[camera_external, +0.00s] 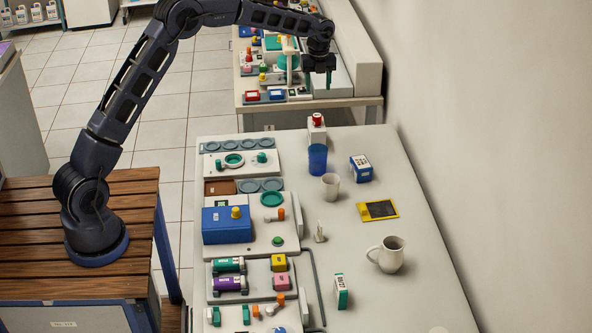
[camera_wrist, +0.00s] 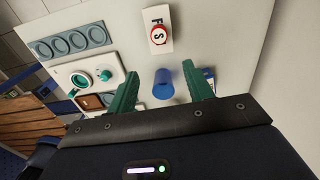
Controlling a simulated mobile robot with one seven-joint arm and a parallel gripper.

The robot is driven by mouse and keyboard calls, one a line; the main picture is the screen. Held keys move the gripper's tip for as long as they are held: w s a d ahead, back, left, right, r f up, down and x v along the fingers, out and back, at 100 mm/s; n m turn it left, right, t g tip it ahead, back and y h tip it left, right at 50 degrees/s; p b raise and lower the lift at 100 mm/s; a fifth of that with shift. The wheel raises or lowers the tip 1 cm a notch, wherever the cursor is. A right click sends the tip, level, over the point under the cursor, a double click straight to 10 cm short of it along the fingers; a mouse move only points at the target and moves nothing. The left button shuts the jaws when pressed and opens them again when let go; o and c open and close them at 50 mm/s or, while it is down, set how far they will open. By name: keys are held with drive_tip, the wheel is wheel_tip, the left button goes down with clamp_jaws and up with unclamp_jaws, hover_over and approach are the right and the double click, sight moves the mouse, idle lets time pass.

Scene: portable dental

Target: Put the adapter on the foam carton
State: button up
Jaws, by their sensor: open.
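I cannot tell for sure which thing is the adapter; a small white upright piece (camera_external: 319,232) stands mid-table in the external view. The foam carton is not clear either; a blue-and-white box (camera_external: 360,168) and a white-and-green box (camera_external: 341,291) stand on the right and near parts of the table. My gripper (camera_external: 319,85) has green fingers, is open and empty, and hangs high beyond the table's far end. In the wrist view, a blue cup (camera_wrist: 163,84) shows between my open fingers, well below them.
A white block with a red knob (camera_external: 317,128) stands at the far end, by the blue cup (camera_external: 317,159). A pale cup (camera_external: 330,186), a yellow-framed black panel (camera_external: 378,210) and a cream mug (camera_external: 387,255) stand to the right. Equipment trays (camera_external: 209,243) fill the left side.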

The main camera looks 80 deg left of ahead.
drive_tip(key=s+d+r+n, duration=0.2)
drive_tip(key=s+d+r, duration=0.1)
drive_tip(key=d+r, duration=0.45)
drive_tip(key=s+d+r+n, duration=0.2)
drive_tip(key=d+r, duration=0.4)
drive_tip(key=d, duration=0.3)
drive_tip(key=s+d+r+n+t+y, duration=0.1)
drive_tip(key=s+d+r+n, duration=0.1)
drive_tip(key=s+d+r, duration=0.35)
drive_tip(key=s+d+r+n+t, duration=0.1)
drive_tip(key=s+d+r+n, duration=0.1)
drive_tip(key=s+d, duration=0.5)
drive_tip(key=s+d+r+n+t, duration=0.1)
drive_tip(key=s+d+n, duration=0.4)
drive_tip(key=s+d, duration=0.9)
drive_tip(key=s+d+f+n, duration=0.1)
drive_tip(key=s+f+n, duration=0.1)
drive_tip(key=s, duration=0.6)
drive_tip(key=s+d+f+n+t+h, duration=0.1)
drive_tip(key=s+d+f+n, duration=0.1)
drive_tip(key=s, duration=0.7)
drive_tip(key=shift+d+f+n+t, duration=0.25)
drive_tip(key=shift+f+n+t, duration=0.05)
drive_tip(key=shift+f, duration=0.5)
